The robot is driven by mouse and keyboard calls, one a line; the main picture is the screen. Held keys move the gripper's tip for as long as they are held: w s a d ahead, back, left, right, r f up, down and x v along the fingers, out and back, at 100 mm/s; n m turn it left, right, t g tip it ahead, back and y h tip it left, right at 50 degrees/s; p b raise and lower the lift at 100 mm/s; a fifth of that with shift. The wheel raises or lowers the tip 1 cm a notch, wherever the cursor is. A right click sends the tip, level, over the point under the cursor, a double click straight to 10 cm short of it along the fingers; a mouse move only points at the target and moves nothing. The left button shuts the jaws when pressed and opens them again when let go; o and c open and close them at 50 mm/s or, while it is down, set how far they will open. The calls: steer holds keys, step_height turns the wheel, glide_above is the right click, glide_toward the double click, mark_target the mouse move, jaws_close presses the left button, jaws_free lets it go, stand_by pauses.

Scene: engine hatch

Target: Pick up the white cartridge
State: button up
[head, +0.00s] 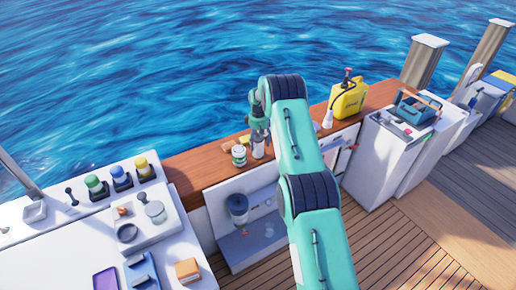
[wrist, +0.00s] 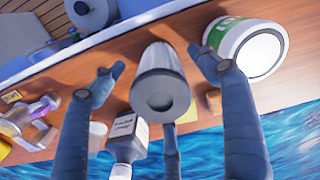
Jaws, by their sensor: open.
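The white cartridge (wrist: 158,62), a pale cylinder with a grey end cap facing the camera, stands between the spread fingers of my gripper (wrist: 155,75) in the wrist view. Gaps show between it and the left and right fingers. A third finger shows below it, and I cannot tell whether that one touches. In the head view the cartridge (head: 258,152) stands on the wooden ledge, just below my gripper (head: 258,132), which is open and partly hides its top.
A white tin with a green label (wrist: 247,47) stands close beside the right finger. A yellow can (head: 348,100) stands farther right on the wooden ledge (head: 195,160). Water lies beyond the ledge.

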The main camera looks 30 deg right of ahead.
mark_target(258, 148)
stand_by(0.3)
steer(key=shift+w+f, duration=0.1)
steer(key=shift+f, duration=2.5)
steer(key=c, duration=1.3)
steer(key=shift+d+r, duration=0.1)
steer(key=shift+r, duration=0.05)
steer(key=shift+r, duration=0.8)
step_height(258, 148, up, 2)
steer(key=shift+r, duration=0.1)
steer(key=s+a, duration=0.2)
steer(key=s, duration=0.3)
steer(key=s+a, duration=0.1)
steer(key=s, duration=0.4)
steer(key=s+a+r, duration=0.1)
steer(key=s+a, duration=0.1)
steer(key=s, duration=0.3)
steer(key=shift+a+p, duration=0.35)
